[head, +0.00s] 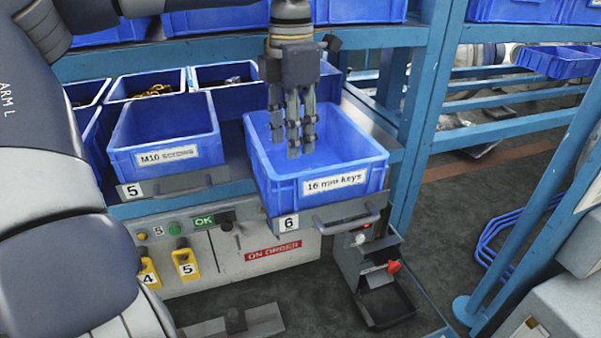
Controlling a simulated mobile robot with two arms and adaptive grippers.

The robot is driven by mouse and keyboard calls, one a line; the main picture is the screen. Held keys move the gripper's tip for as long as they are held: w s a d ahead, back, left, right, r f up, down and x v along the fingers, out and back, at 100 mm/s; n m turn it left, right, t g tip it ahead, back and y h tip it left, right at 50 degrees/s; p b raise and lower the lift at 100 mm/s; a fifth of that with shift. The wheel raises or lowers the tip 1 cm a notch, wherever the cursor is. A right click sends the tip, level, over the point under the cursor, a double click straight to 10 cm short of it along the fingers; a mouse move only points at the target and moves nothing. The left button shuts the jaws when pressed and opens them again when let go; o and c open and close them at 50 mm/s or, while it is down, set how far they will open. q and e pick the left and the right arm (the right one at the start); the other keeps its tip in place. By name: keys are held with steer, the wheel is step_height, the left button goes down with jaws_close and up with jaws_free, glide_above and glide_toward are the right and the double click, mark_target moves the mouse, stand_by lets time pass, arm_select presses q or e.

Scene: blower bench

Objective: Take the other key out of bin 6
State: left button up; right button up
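Bin 6 (275,184) is a blue bin labelled "16 mm keys", with a "6" plate on the drawer front below it. My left gripper (293,150) points straight down into bin 6, its fingertips below the level of the rim and toward the back left of the bin. Its fingers hang close together, and I cannot tell whether they are open or shut. No key shows in the bin; the gripper and the walls hide part of the floor. My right gripper is out of view.
Bin 5 (121,158), labelled "M10 screws", stands left of bin 6. Smaller bins with brass-coloured parts (155,90) are behind it. A blue rack post (424,110) stands close on the right. Yellow tags (186,264) hang on the panel below.

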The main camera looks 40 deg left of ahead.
arm_select(q)
step_height(320, 180, down, 2)
steer(key=shift+f, duration=0.1)
steer(key=shift+w+a+f+p, duration=0.1)
steer(key=shift+w+f+p, duration=0.1)
steer(key=shift+f+p, duration=0.35)
step_height(320, 180, down, 4)
steer(key=shift+w+r+p, duration=0.15)
steer(key=shift+p, duration=0.45)
steer(key=shift+f, duration=0.5)
jaws_close()
